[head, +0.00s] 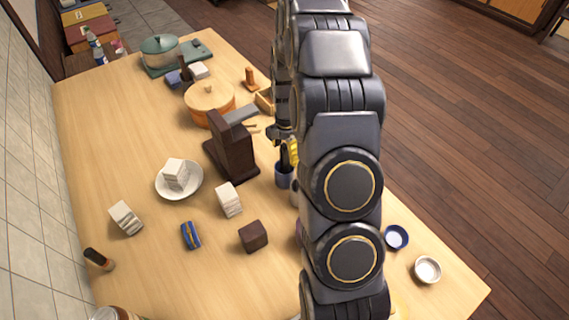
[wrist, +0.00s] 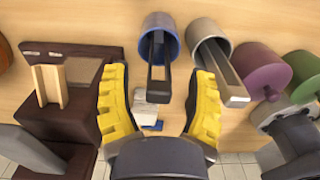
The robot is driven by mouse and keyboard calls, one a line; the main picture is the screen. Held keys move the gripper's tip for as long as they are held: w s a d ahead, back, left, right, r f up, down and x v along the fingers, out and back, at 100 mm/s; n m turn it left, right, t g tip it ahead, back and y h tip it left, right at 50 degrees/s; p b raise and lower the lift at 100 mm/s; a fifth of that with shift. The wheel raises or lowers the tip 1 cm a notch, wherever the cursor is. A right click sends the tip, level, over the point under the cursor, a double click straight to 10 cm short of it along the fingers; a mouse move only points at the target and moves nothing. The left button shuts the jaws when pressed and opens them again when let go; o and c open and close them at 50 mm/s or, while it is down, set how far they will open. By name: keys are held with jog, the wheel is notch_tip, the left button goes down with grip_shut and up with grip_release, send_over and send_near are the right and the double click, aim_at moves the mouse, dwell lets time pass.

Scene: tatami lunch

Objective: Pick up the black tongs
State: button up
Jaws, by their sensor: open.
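The black tongs (wrist: 157,62) stand in a blue cup (wrist: 161,27), with their looped end towards my gripper in the wrist view. My gripper (wrist: 160,74) is open, with a yellow pad on each side of the tongs' end; I see no contact. In the head view the blue cup (head: 284,178) is right of the dark wooden block, with a black upper end (head: 284,156) showing above it. One yellow finger of my gripper (head: 293,152) shows close beside it; my arm hides the rest.
A beige cup (wrist: 206,29) with a grey looped utensil (wrist: 233,88) stands right beside the blue cup. A dark wooden block (head: 231,155) is close on the left. An orange pot (head: 208,98) stands behind.

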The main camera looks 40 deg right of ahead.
aim_at(285, 159)
notch_tip(285, 159, down, 4)
jog(key=shift+a+r, duration=0.1)
jog(key=shift+r, duration=0.15)
grip_shut()
jog(key=shift+r, duration=0.15)
